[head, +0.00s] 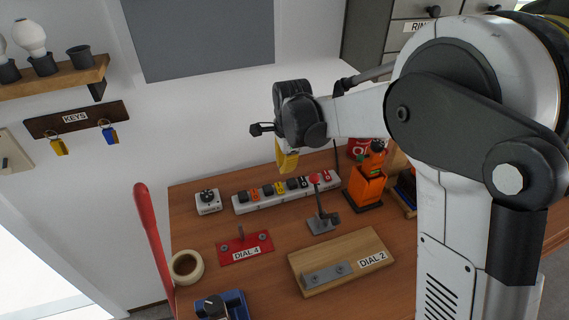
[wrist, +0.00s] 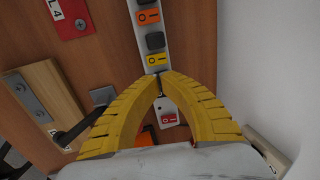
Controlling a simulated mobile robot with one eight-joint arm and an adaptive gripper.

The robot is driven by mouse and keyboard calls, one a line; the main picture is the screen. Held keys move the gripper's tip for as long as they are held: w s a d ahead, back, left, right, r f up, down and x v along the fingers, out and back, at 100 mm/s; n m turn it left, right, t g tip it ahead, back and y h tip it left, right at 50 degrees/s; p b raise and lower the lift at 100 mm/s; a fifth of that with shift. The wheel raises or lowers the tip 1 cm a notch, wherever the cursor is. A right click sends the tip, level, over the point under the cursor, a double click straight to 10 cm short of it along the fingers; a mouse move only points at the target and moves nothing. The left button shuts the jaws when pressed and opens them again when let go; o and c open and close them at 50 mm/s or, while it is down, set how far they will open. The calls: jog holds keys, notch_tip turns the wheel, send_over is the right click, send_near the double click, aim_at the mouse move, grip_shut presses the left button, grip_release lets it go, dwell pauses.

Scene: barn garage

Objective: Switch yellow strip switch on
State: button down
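A white power strip (head: 284,192) with several coloured switches lies along the back of the wooden table, against the wall. In the wrist view, the strip's yellow switch (wrist: 158,60), marked 0 and 1, is just beyond my fingertips. An orange switch (wrist: 148,17) is farther along and a red switch (wrist: 169,120) shows between my fingers. My gripper (head: 287,170) has yellow fingers pointing down over the strip. In the wrist view its fingertips (wrist: 160,74) meet, with nothing between them. I cannot tell whether they touch the strip. The fingertips hide part of the strip beside the yellow switch.
A lever on a grey base (head: 323,222) stands in front of the strip. An orange device (head: 367,185) is to its right. A red DIAL 4 plate (head: 244,248) and a wooden DIAL 2 board (head: 341,262) lie nearer. The wall (wrist: 270,60) is close behind the strip.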

aim_at(283, 189)
jog(key=b+x, duration=0.2)
jog(key=x, duration=0.7)
jog(key=shift+w+a+f+g+b, duration=0.1)
jog(key=shift+w+f+g+b, duration=0.25)
jog(key=shift+g, duration=0.35)
jog(key=shift+s+f, duration=0.1)
jog(key=shift+f, duration=0.25)
dwell(0.8)
jog(key=shift+s+b, duration=0.35)
jog(key=shift+s, duration=0.45)
